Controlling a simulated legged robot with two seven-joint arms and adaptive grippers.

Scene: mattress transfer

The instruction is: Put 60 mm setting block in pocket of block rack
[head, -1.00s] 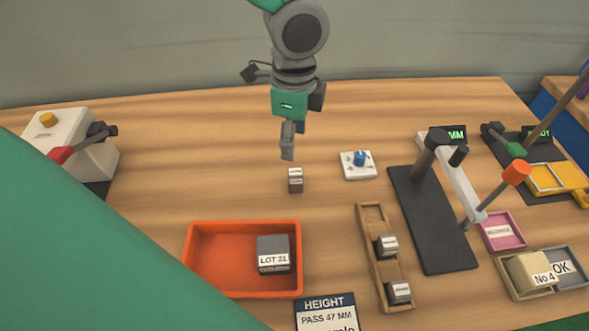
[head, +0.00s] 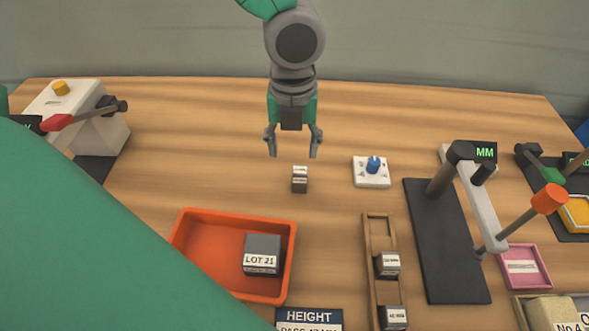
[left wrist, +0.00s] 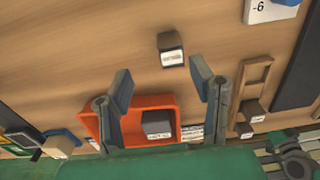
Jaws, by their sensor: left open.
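A small dark block with a white label (head: 300,180) stands alone on the table; its lettering is too small to read. It also shows in the left wrist view (left wrist: 170,50), beyond the fingertips. My left gripper (head: 293,150) points down, open and empty, just behind the block in the head view. Its two fingers also show in the left wrist view (left wrist: 163,85). The wooden block rack (head: 377,226) lies to the right of the red tray. Two labelled blocks (head: 387,264) (head: 393,317) sit in its nearer part; its far pocket looks empty.
A red tray (head: 195,217) holds a grey LOT 21 block (head: 262,254). A white plate with a blue knob (head: 372,171) is right of the loose block. A black-based lever gauge (head: 445,240) stands right of the rack. The table left of the loose block is clear.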

